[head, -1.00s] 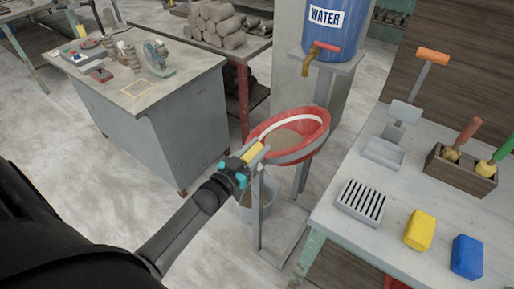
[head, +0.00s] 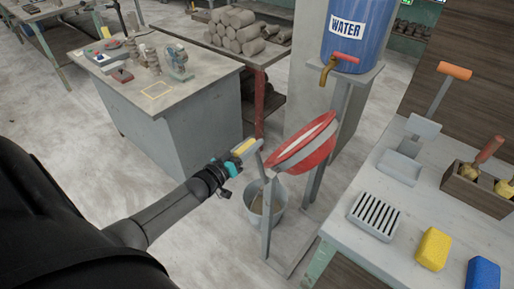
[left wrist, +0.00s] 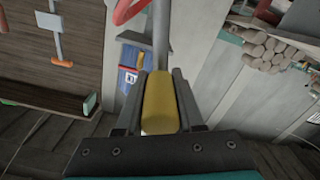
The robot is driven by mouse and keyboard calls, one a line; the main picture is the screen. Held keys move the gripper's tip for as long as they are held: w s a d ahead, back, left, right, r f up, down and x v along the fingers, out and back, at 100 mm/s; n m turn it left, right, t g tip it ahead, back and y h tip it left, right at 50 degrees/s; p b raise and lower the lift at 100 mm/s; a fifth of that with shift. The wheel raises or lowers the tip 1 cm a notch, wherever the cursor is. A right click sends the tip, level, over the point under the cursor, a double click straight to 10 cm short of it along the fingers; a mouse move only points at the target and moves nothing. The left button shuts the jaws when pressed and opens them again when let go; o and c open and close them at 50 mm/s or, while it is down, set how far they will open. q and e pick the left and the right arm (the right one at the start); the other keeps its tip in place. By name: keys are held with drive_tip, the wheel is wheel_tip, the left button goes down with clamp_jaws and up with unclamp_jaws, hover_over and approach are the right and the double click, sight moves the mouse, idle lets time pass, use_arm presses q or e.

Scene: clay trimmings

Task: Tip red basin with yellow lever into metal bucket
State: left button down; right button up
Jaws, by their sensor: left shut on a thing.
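The red basin (head: 308,150) hangs on a grey stand in the head view, tilted steeply with its left edge low. The metal bucket (head: 279,204) stands on the floor below and left of it, with brownish contents. My left gripper (head: 240,152) is shut on the yellow lever (head: 245,146). In the left wrist view the lever (left wrist: 160,105) lies between the two fingers, its grey rod running up toward a red rim of the basin (left wrist: 125,10). Whether anything is pouring cannot be seen. My right gripper is not in view.
A blue water barrel (head: 356,32) with a tap stands behind the basin. A workbench (head: 345,228) at right holds a slotted tray (head: 374,216), sponges (head: 433,248) and a brush box (head: 478,190). A grey cabinet (head: 190,125) stands at left. Floor between is open.

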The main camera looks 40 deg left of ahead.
use_arm(q)
drive_tip(key=c, duration=0.5)
unclamp_jaws()
drive_tip(key=s, duration=0.5)
drive_tip(key=s+a+p, duration=0.1)
drive_tip(key=s, duration=0.9)
drive_tip(key=shift+s+a+p, duration=0.1)
drive_tip(key=shift+a+p, duration=0.05)
drive_tip(key=shift+p, duration=0.15)
idle(0.3)
